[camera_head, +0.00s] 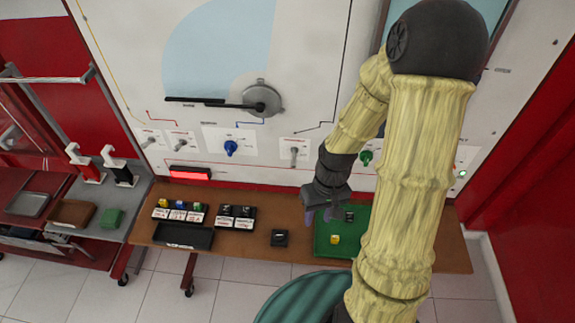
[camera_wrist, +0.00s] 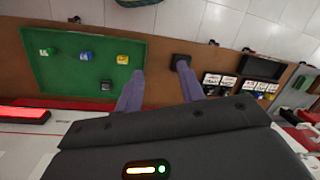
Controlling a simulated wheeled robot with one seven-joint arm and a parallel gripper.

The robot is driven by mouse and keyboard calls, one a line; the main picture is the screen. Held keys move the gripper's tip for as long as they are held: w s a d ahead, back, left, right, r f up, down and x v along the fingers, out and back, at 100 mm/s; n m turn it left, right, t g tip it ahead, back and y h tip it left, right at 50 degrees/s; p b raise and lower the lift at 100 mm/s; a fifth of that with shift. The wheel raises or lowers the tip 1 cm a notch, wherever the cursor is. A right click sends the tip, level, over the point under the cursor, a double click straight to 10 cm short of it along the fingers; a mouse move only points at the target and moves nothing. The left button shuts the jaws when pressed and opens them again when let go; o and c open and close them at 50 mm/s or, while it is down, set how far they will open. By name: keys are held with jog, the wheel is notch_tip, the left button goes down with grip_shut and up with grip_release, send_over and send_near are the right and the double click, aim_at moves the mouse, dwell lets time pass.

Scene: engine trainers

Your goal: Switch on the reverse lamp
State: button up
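The wall panel carries the controls: two grey toggle switches (camera_head: 149,141) (camera_head: 181,144) at the left, a blue knob (camera_head: 231,147), a grey lever switch (camera_head: 294,152) and a green knob (camera_head: 367,157). Their labels are too small to read, so I cannot tell which one is for the reverse lamp. A small green light (camera_head: 462,173) shows at the panel's right. My gripper (camera_head: 320,213) hangs over the bench below the panel, right of the grey lever and apart from it. In the wrist view, its two fingers (camera_wrist: 160,68) are spread with nothing held between them.
The bench (camera_head: 290,261) bears a green tray (camera_head: 322,246) with small coloured blocks, a black block (camera_head: 279,238), labelled holders (camera_head: 180,212) and a black tray (camera_head: 183,236). A large dial handle (camera_head: 262,99) sits above. My arm hides the panel's right part.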

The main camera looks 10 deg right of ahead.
notch_tip(320, 180, down, 8)
jog(key=a+g+y+b, duration=0.1)
jog(key=y+b, duration=0.1)
jog(key=y, duration=0.2)
jog(key=m+t+y+b, duration=0.2)
jog(key=t+y+b, duration=0.1)
jog(key=t+y, duration=0.8)
send_near(294, 160)
jog(key=s+d+t+h, duration=0.2)
jog(key=s+d, duration=0.1)
jog(key=s, duration=0.2)
jog(key=shift+s+d+f, duration=0.15)
jog(key=shift+d+f, duration=0.05)
jog(key=shift+f, duration=0.15)
jog(key=shift+a, duration=0.1)
jog(key=p+x, duration=0.5)
jog(key=x, duration=1.2)
jog(key=shift+f, duration=0.15)
